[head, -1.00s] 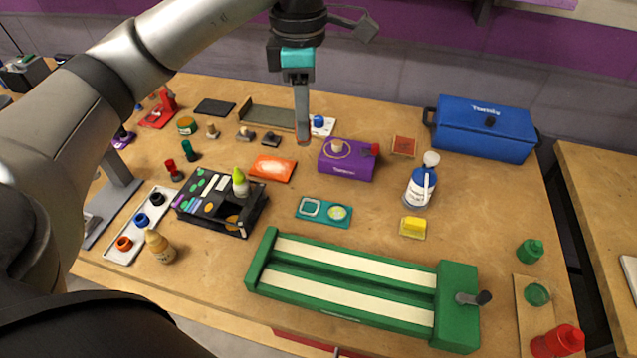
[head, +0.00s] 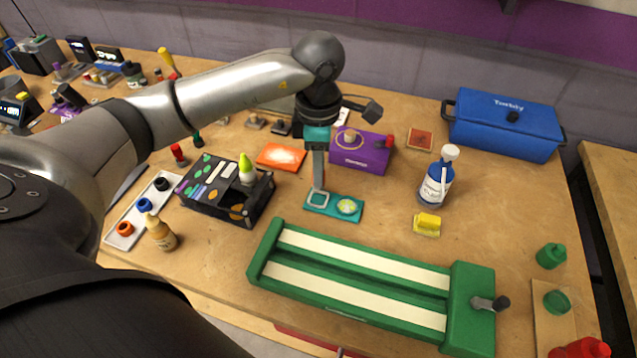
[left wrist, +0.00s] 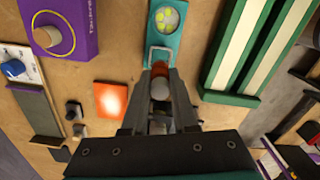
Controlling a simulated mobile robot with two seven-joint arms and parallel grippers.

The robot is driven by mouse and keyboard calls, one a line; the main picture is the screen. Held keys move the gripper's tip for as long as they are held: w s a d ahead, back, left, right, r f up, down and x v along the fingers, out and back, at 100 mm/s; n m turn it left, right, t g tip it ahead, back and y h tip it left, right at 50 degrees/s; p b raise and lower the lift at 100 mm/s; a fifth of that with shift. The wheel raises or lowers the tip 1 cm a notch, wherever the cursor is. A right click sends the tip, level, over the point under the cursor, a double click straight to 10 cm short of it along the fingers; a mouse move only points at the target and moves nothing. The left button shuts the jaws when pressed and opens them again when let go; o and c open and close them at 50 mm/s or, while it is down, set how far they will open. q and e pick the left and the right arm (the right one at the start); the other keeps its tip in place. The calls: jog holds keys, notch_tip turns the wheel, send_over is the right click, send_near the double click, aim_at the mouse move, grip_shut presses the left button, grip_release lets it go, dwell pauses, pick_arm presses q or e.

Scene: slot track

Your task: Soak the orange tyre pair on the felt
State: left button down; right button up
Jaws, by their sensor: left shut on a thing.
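My left gripper (head: 318,189) points down over the square, light-framed end of a teal plate (head: 335,207). It is shut on a small orange-brown round piece with a pale end, seen in the left wrist view (left wrist: 160,70), which looks like the orange tyre pair. The square pad of the plate, perhaps the felt, is partly hidden by the gripper. I cannot tell whether the piece touches it. A round dish with yellow-green spots (head: 347,206) is at the plate's other end. Another orange ring (head: 125,228) sits in the white tray (head: 139,210). My right gripper is not in view.
A green track block with cream strips (head: 365,285) lies in front of the plate. A dark patterned box (head: 225,190) stands to the left, a purple box (head: 362,151) behind. A blue-white bottle (head: 438,178) and yellow block (head: 427,224) are to the right. Bare table lies between.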

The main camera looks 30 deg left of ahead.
pick_arm(q)
jog(key=shift+f+b, duration=0.3)
jog(key=shift+f, duration=1.85)
jog(key=shift+f, duration=0.1)
jog(key=c, duration=0.7)
grip_release()
jog(key=shift+r, duration=0.2)
notch_tip(320, 180, up, 12)
jog(key=shift+f+p, duration=0.1)
jog(key=shift+p, duration=0.75)
